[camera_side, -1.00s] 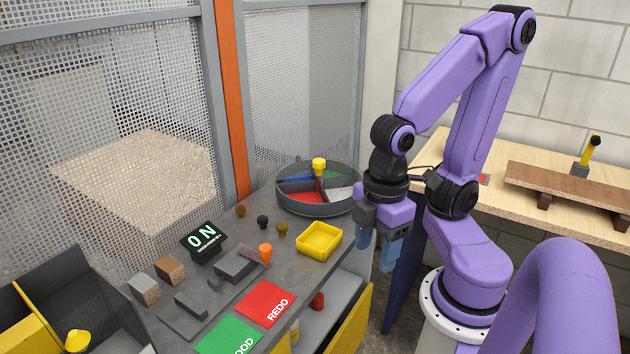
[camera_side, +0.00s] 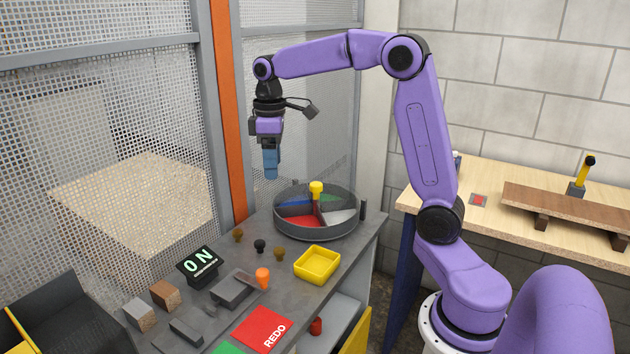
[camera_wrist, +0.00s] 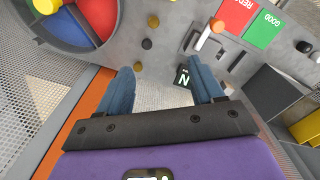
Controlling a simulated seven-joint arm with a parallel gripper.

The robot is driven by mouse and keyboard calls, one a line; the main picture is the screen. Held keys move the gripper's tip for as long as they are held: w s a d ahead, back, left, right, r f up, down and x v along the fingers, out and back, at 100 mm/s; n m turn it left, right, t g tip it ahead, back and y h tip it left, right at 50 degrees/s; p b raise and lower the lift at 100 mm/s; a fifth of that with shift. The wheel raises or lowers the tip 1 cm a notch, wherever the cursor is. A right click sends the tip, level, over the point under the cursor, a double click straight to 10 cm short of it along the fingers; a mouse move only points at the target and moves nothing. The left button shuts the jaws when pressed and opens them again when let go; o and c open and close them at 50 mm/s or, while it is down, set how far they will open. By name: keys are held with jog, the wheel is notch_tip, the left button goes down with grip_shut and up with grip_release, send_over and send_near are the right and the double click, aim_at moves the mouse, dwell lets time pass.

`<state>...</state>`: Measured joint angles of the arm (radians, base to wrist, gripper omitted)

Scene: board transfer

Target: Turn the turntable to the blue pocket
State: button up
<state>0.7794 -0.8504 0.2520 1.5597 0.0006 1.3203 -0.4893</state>
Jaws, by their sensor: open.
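The turntable (camera_side: 317,233) is a round grey dish on the back of the grey bench, split into coloured pockets. Its red pocket (camera_side: 300,219) faces the front left, the white pocket (camera_side: 340,215) the front right, the blue pocket (camera_side: 296,202) the back left and the green pocket (camera_side: 332,199) the back right. A yellow knob (camera_side: 316,187) stands up at its middle. Part of the turntable also shows at the top left of the wrist view (camera_wrist: 85,50). My gripper (camera_side: 271,176) hangs above and left of the turntable, pointing down; its blue fingers (camera_wrist: 163,92) are apart and empty.
An ON sign (camera_side: 199,264) is farther left. The mesh fence (camera_side: 295,100) and orange post (camera_side: 228,110) stand close behind my gripper.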

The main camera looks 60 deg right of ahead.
jog(key=w+d+r+m, duration=0.15)
jog(key=w+d, duration=0.25)
jog(key=d, duration=0.9)
jog(key=m, duration=0.2)
send_over(315, 184)
notch_tip(315, 184, down, 17)
jog(key=shift+f, duration=0.2)
grip_shut()
